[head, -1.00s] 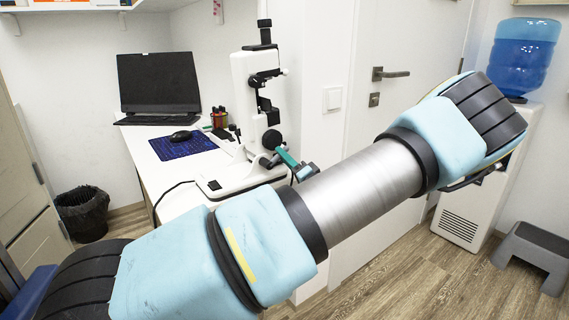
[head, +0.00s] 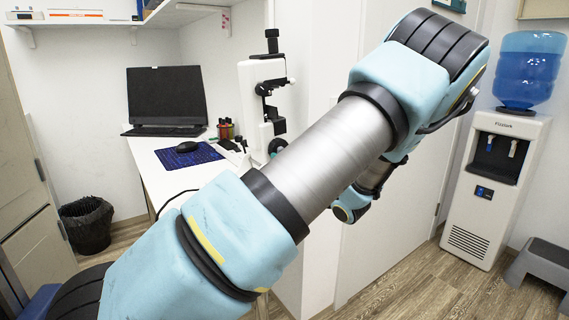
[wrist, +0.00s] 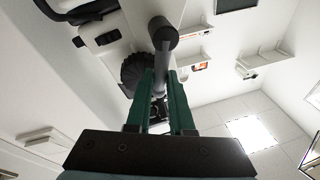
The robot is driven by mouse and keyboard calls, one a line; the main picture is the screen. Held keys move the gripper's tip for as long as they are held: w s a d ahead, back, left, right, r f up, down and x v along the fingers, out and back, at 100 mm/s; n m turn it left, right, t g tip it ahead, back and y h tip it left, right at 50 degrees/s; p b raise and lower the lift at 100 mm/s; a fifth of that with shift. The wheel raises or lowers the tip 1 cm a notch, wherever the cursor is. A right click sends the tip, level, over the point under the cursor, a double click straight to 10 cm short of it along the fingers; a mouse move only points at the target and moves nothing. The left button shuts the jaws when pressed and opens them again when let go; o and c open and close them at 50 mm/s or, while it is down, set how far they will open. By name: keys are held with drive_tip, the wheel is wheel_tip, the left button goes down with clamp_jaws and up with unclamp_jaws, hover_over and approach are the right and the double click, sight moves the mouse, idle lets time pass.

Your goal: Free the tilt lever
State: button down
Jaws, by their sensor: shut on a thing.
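A white and black eye-examination instrument (head: 254,95) stands on the white desk in the head view. My arm hides its lower part. In the wrist view, the two green fingers of my gripper (wrist: 160,76) are closed around a dark grey rod with a round, thicker end, which looks like the tilt lever (wrist: 164,38). The rod's end sticks out beyond the fingertips. A black ribbed knob (wrist: 132,70) sits close beside the left finger. My gripper is hidden behind my arm in the head view.
A monitor (head: 166,97), a mouse (head: 186,147) on a blue mat (head: 196,156) and small pots (head: 226,131) are on the desk. A water cooler (head: 490,190) and grey step stool (head: 541,262) stand right, a bin (head: 88,224) left. The floor before the door is clear.

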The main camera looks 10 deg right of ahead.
drive_tip(key=shift+s+a+n, duration=0.1)
drive_tip(key=shift+n, duration=0.2)
drive_tip(key=c, duration=0.8)
unclamp_jaws()
drive_tip(key=b+v, duration=0.1)
drive_tip(key=v, duration=0.9)
drive_tip(key=shift+s+d, duration=0.25)
drive_tip(key=shift+s+d+f, duration=0.1)
